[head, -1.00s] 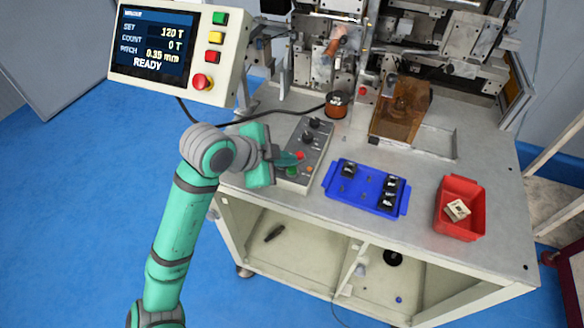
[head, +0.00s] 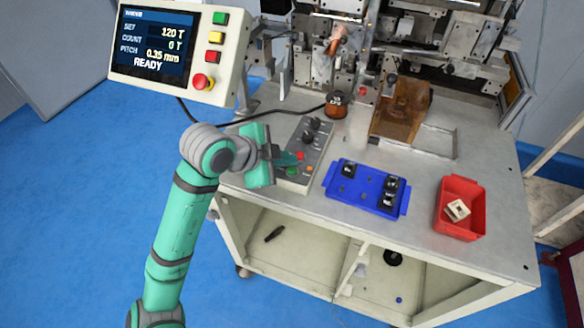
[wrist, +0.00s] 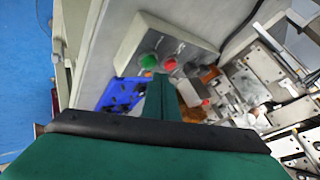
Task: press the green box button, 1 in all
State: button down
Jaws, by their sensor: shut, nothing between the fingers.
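The grey control box (head: 312,140) lies on the bench and carries black knobs, a red button (head: 300,156), a green button (head: 291,172) and a small orange one. My gripper (head: 296,158) is shut and empty, with its fingertips over the near part of the box, close to the red and green buttons. In the wrist view the shut fingertips (wrist: 160,80) show just below the green button (wrist: 148,62) and the red button (wrist: 170,64). I cannot tell whether the tips touch the box.
A screen panel (head: 150,45) reading READY, with its own green, yellow and red buttons, stands at upper left. A blue tray (head: 365,203) with black parts and a red bin (head: 460,230) lie to the right. The winding machine (head: 440,50) stands behind.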

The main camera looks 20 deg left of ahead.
jog(key=shift+f, duration=0.15)
jog(key=shift+f, duration=0.25)
